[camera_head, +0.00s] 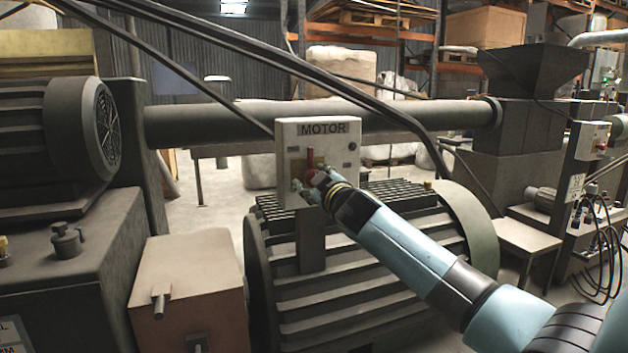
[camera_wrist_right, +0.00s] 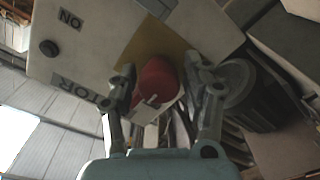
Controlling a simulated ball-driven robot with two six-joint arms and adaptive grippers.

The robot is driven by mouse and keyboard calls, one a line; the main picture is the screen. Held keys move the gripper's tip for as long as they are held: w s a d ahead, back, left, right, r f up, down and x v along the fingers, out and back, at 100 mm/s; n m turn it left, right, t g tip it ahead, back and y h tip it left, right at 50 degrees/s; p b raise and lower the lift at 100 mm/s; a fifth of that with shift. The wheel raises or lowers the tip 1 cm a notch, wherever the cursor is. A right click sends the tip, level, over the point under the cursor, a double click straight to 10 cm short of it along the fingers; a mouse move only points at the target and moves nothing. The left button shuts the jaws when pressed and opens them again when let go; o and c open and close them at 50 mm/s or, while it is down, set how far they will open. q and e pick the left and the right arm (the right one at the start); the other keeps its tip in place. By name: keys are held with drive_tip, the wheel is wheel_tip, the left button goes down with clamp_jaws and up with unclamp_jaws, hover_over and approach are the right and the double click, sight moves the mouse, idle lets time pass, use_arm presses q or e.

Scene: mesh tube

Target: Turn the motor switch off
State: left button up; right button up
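The motor switch is a red knob (camera_head: 311,158) on a pale box labelled MOTOR (camera_head: 335,128). In the right wrist view the red knob (camera_wrist_right: 156,80) sits on a yellow plate (camera_wrist_right: 143,44), beside the ON label on the box (camera_wrist_right: 90,50). My right gripper (camera_head: 314,180) is at the front of the box, just below the visible part of the knob. In the right wrist view the fingers of my right gripper (camera_wrist_right: 163,88) are spread on either side of the knob. A gap shows at the right finger; contact at the left finger is unclear. My left gripper is out of view.
The box stands above a ribbed grey motor housing (camera_head: 350,285). A thick pipe (camera_head: 220,124) and dark slanting bars run behind and beside it. A tan box (camera_head: 188,290) stands at the lower left. A black button (camera_head: 351,147) is on the right of the panel.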

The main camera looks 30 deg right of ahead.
drive_tip(key=shift+o, duration=0.7)
drive_tip(key=v, duration=1.2)
drive_tip(key=s+f+m+g, duration=0.1)
drive_tip(key=s+f+g, duration=0.35)
drive_tip(key=f, duration=0.95)
drive_tip(key=s+a+f+m+g+y+b, duration=0.1)
drive_tip(key=s+f+g, duration=0.1)
drive_tip(key=s+f, duration=0.85)
drive_tip(key=s+f+m+g, duration=0.1)
drive_tip(key=s+f+g, duration=0.2)
drive_tip(key=f, duration=1.3)
drive_tip(key=s+a+f+g, duration=0.2)
drive_tip(key=s+f, duration=0.4)
drive_tip(key=s, duration=0.5)
drive_tip(key=s+a+f+m+g+y, duration=0.1)
drive_tip(key=s+a+f+g, duration=0.1)
drive_tip(key=s+f, duration=0.5)
drive_tip(key=s+a+f+g+y, duration=0.1)
drive_tip(key=s+a+f+g, duration=0.2)
drive_tip(key=s, duration=1.3)
wheel_tip(320, 180, down, 3)
drive_tip(key=shift+s+f+m+b, duration=0.15)
drive_tip(key=shift+s+m+b, duration=0.25)
drive_tip(key=shift+b, duration=0.05)
